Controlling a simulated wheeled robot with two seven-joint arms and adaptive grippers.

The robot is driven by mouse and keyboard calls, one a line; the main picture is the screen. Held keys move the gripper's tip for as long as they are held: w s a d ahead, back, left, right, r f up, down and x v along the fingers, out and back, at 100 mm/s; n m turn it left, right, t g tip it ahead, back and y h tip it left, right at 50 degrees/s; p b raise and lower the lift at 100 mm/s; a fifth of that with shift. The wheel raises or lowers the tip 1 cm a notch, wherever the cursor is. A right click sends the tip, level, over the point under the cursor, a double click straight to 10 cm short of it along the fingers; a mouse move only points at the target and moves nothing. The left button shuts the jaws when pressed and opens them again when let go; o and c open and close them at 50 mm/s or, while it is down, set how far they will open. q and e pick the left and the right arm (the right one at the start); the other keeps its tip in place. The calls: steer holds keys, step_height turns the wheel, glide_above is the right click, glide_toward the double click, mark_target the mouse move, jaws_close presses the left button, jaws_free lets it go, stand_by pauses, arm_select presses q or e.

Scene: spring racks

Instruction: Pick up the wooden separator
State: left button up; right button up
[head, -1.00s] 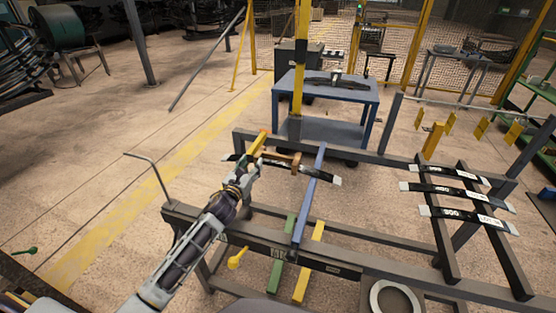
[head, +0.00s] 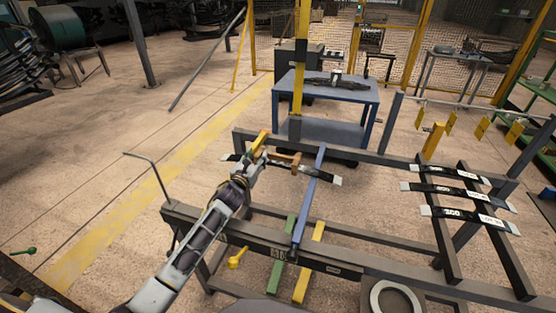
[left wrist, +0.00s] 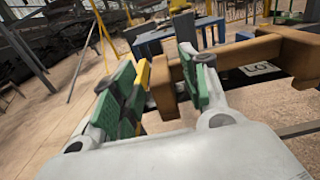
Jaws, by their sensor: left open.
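The wooden separator (head: 286,158) is a brown wooden piece lying across a dark leaf spring (head: 318,175) on the grey rack, left of the blue bar. In the left wrist view the separator (left wrist: 262,48) is a thick bar with a downward block at its left end. My left gripper (head: 257,160) is at the separator's left end. Its green-padded fingers (left wrist: 160,80) are apart, with the block end showing between them. I cannot tell whether either pad touches the wood. My right gripper is not in view.
The blue bar (head: 310,195) crosses the rack close right of the separator. A yellow bar (head: 258,143) stands just behind my gripper. Several labelled leaf springs (head: 460,190) lie on the right side of the rack. A blue table (head: 325,92) stands behind.

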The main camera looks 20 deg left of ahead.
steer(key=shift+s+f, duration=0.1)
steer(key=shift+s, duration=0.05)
arm_select(q)
steer(key=c, duration=1)
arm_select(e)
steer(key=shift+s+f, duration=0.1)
arm_select(q)
steer(key=shift+r, duration=0.15)
